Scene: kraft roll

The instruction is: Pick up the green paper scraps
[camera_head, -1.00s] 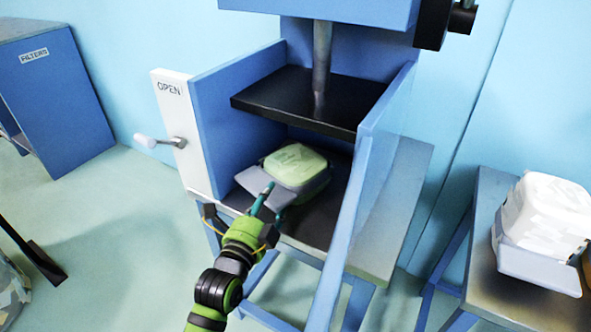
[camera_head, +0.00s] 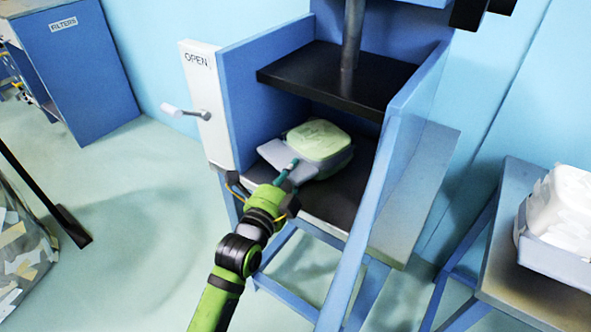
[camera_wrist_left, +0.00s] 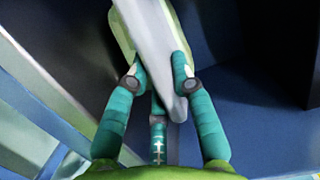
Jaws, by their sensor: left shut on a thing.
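The green paper scraps (camera_head: 318,138) form a pale, rounded block in a grey tray (camera_head: 268,157). The tray sits low inside the blue press, above its black floor; I cannot tell whether it touches the floor. My left gripper (camera_head: 289,173) is shut on the near lip of the tray. In the left wrist view, the teal fingers (camera_wrist_left: 160,75) lie on both sides of the grey tray edge (camera_wrist_left: 148,35). A strip of pale green (camera_wrist_left: 121,42) shows beside that edge. My right gripper is not in view.
The blue press (camera_head: 262,72) has side walls and a black plate (camera_head: 330,78) above the block. A white OPEN panel with a lever (camera_head: 185,110) is at its left. A white block in a tray (camera_head: 560,225) stands on the right bench. A scrap bin (camera_head: 22,250) is at lower left.

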